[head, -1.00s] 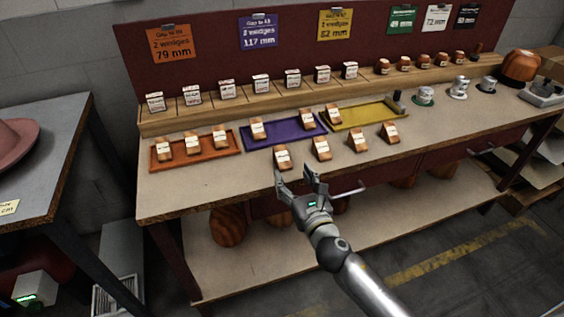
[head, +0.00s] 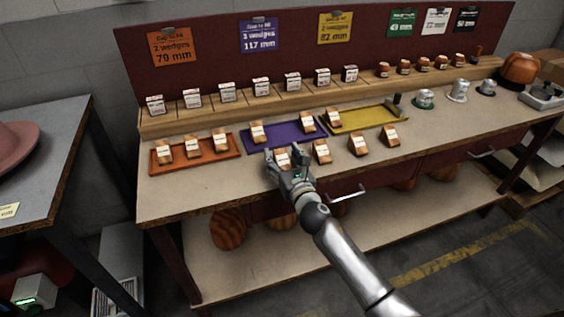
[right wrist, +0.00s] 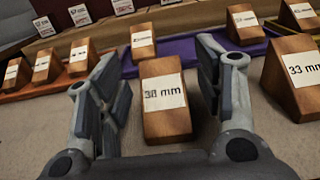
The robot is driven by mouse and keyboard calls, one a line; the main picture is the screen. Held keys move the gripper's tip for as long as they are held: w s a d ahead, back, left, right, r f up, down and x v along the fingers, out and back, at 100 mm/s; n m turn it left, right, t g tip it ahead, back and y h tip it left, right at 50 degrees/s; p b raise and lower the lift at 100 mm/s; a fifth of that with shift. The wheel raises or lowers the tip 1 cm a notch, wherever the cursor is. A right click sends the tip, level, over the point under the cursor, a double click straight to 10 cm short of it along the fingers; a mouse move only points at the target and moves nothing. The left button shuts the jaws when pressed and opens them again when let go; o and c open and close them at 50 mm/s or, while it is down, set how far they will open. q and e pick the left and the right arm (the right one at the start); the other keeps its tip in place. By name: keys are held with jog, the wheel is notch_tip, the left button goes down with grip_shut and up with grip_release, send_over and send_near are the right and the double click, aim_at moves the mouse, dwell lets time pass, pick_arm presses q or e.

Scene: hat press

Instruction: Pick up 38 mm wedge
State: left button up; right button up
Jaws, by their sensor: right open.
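The 38 mm wedge (right wrist: 166,100) is a brown wooden block with a white label reading 38 mm, standing on the bench top. In the right wrist view it sits between the two fingers of my right gripper (right wrist: 160,95), which is open, with a gap on each side. In the head view the wedge (head: 283,160) shows partly behind the fingers of my right gripper (head: 285,160) at the bench's front edge. My left gripper is not in view.
A wedge labelled 33 mm (right wrist: 296,75) stands close to the right of the gripper. Beyond are a purple tray (head: 284,133), an orange tray (head: 225,149) and a yellow tray (head: 362,116), holding wedges. More wedges line the bench's front.

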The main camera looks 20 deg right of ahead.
jog(key=shift+c, duration=0.2)
jog(key=c, duration=1.1)
jog(key=shift+r, duration=0.1)
